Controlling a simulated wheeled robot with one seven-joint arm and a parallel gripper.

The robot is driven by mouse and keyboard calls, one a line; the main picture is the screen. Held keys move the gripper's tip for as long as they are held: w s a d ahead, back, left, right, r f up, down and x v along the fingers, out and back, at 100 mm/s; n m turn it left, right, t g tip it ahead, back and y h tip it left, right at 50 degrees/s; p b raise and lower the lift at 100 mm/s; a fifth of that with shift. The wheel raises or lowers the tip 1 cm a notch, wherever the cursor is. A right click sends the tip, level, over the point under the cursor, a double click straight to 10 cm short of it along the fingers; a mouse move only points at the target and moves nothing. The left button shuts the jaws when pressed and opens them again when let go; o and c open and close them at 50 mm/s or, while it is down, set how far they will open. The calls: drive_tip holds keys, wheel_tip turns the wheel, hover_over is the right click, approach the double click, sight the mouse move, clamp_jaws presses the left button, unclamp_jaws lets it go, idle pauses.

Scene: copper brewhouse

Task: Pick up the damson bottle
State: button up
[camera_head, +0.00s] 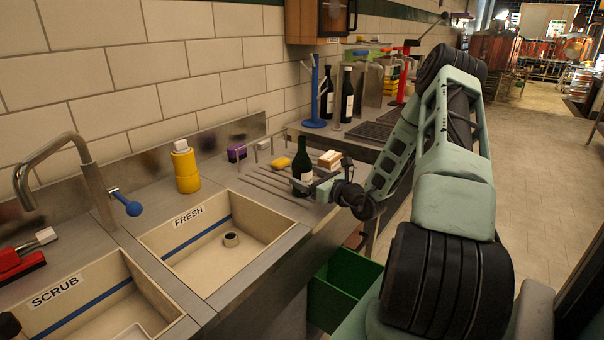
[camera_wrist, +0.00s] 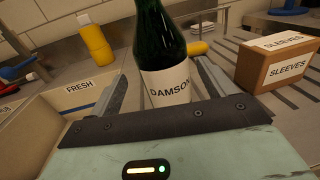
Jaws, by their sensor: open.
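The damson bottle (camera_wrist: 165,75) is dark green glass with a white label reading DAMSON. In the wrist view it stands between the two open fingers of my gripper (camera_wrist: 165,95), with a finger on each side. Whether either finger touches it, I cannot tell. In the head view the damson bottle (camera_head: 302,165) stands upright on the ribbed drainboard to the right of the FRESH basin.
A cardboard SLEEVES box (camera_wrist: 280,62) stands close to the right of my gripper. The FRESH basin (camera_head: 215,215) opens to the left. Other dark bottles (camera_head: 347,95) stand on the counter behind.

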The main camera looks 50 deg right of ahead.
sight(297, 171)
drive_tip(key=shift+w+d+f+p, duration=0.1)
drive_tip(key=shift+w+d+p, duration=0.1)
drive_tip(key=shift+w, duration=0.7)
drive_tip(key=shift+w+d+f+p, duration=0.1)
drive_tip(key=shift+w+p, duration=0.05)
drive_tip(key=shift+w, duration=0.75)
drive_tip(key=shift+w+d+p, duration=0.1)
drive_tip(key=shift+w+p, duration=0.1)
drive_tip(key=shift+w, duration=0.7)
drive_tip(key=c, duration=1.2)
